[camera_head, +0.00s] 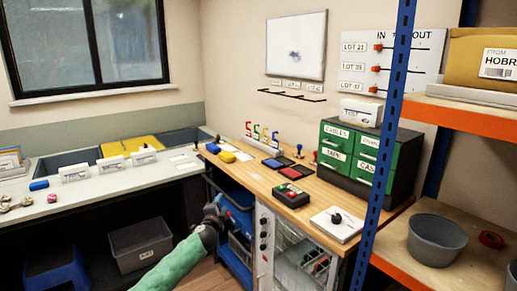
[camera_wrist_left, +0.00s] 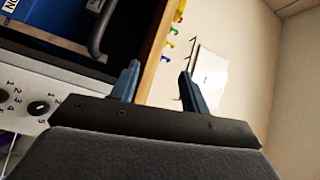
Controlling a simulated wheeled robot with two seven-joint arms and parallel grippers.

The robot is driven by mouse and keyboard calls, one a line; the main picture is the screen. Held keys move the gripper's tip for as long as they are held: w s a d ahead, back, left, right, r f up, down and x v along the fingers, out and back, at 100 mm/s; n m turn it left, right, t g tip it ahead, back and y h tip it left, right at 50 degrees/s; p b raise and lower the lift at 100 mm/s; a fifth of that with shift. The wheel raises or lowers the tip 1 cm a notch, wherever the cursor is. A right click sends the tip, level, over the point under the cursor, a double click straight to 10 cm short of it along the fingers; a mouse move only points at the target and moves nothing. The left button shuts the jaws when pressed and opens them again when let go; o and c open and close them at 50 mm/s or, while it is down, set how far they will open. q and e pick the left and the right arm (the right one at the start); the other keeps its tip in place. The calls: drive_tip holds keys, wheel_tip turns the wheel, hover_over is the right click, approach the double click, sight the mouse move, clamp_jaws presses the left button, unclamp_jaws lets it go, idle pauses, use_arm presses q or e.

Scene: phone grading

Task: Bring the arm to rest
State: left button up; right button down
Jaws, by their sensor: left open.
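My left arm comes in from the lower part of the head view in a green sleeve. Its gripper (camera_head: 217,207) is in front of the wooden bench, near the blue bin on the cart below it. In the left wrist view the gripper (camera_wrist_left: 160,88) shows two blue fingers spread apart with nothing between them. The bench edge and the wall show beyond the fingers. My right gripper is not in view.
The wooden bench (camera_head: 262,180) carries ink pads, a green drawer cabinet (camera_head: 345,155) and a white board. A metal cage unit stands below it. A blue post (camera_head: 388,130) and orange shelves rise at right. A grey bin (camera_head: 140,245) sits at left.

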use_arm(q)
drive_tip(key=s+r+n+g+y, duration=0.4)
drive_tip(key=s+r+n+y, duration=0.1)
drive_tip(key=s+n, duration=0.5)
drive_tip(key=s+f+n+g+h, duration=0.1)
drive_tip(key=s+f+g, duration=0.3)
drive_tip(key=s, duration=1.6)
drive_tip(key=s+f+n+g+h+p, duration=0.1)
drive_tip(key=s+f+g, duration=0.3)
drive_tip(key=s+f, duration=0.9)
drive_tip(key=s+d+f+n+g+h+p, duration=0.1)
drive_tip(key=s+f+g, duration=0.3)
drive_tip(key=s, duration=2.2)
wheel_tip(320, 180, down, 6)
drive_tip(key=shift+s+r+n+h, duration=0.25)
drive_tip(key=shift+s+n+h, duration=0.1)
drive_tip(key=shift+n, duration=0.55)
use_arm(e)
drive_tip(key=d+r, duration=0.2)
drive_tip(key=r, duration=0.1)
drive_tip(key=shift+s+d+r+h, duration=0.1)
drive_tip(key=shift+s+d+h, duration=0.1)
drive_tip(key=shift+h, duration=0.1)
